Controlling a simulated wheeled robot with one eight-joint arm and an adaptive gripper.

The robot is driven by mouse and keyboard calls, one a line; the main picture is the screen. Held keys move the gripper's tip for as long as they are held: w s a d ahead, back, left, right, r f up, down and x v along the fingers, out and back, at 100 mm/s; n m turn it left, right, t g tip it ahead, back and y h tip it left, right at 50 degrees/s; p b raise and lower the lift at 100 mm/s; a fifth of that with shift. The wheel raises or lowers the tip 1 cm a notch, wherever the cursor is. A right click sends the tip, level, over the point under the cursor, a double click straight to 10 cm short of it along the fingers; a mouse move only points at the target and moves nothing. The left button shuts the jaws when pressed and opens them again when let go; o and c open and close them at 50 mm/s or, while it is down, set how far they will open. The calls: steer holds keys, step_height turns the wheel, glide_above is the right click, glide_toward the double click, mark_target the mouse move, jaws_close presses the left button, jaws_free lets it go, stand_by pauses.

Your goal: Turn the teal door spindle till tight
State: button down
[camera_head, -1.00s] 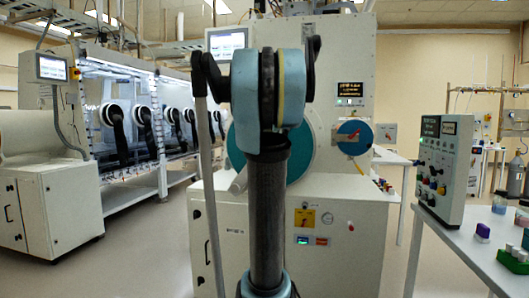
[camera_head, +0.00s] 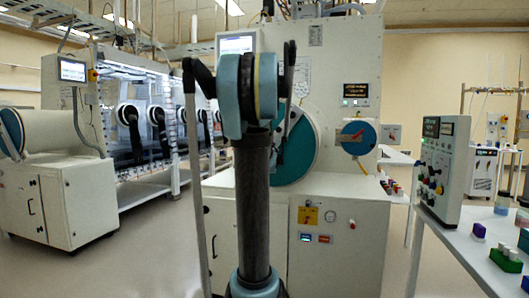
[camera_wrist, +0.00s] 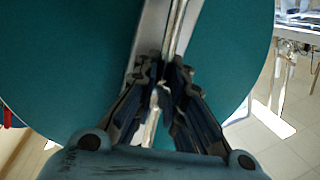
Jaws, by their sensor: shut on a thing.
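The large round teal door (camera_head: 300,155) is on the front of the white cabinet, partly hidden behind my arm. In the wrist view the teal door (camera_wrist: 75,65) fills most of the background. A pale metal spindle bar (camera_wrist: 151,35) runs across its face, steeply upright in that view. My gripper (camera_wrist: 165,85) is shut on this bar, its dark fingers close on both sides of it. In the head view my gripper is hidden behind my arm, and a short piece of the bar (camera_head: 291,121) shows right of the arm. The spindle's centre is hidden.
A smaller teal disc (camera_head: 357,137) with a red handle is to the right on the cabinet (camera_head: 345,235). A control box (camera_head: 440,168) stands on a white table (camera_head: 452,225) at right. A glovebox row (camera_head: 135,120) stands at left. Open floor (camera_head: 140,265) lies at left front.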

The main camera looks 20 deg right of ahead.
steer(key=c, duration=1.9)
jaws_free()
steer(key=shift+a, duration=0.1)
steer(key=shift+c, duration=0.2)
steer(key=shift+s, duration=0.1)
steer(key=v, duration=1.1)
steer(key=shift+s+a, duration=0.3)
steer(key=shift+f, duration=0.1)
steer(key=s+a+f+n+g+y, duration=0.2)
steer(key=s+a+f+n+g, duration=0.15)
steer(key=s+a+f, duration=0.5)
steer(key=s+a+f+n+g+y, duration=0.25)
steer(key=s+a+f+g, duration=0.2)
steer(key=f, duration=0.75)
steer(key=s+a+f+n+g+y, duration=0.1)
steer(key=s+a+f+g, duration=0.1)
steer(key=s, duration=0.5)
steer(key=s+a+f+n+g+y, duration=0.1)
steer(key=s+a+f+n+g, duration=0.1)
steer(key=s+a+f, duration=0.2)
steer(key=s+a+f+n+g+y, duration=0.1)
steer(key=s+a+f+n+g, duration=0.1)
steer(key=s+f, duration=0.6)
steer(key=shift+s+a+f, duration=0.25)
steer(key=shift+s+a, duration=0.6)
steer(key=shift+s, duration=0.25)
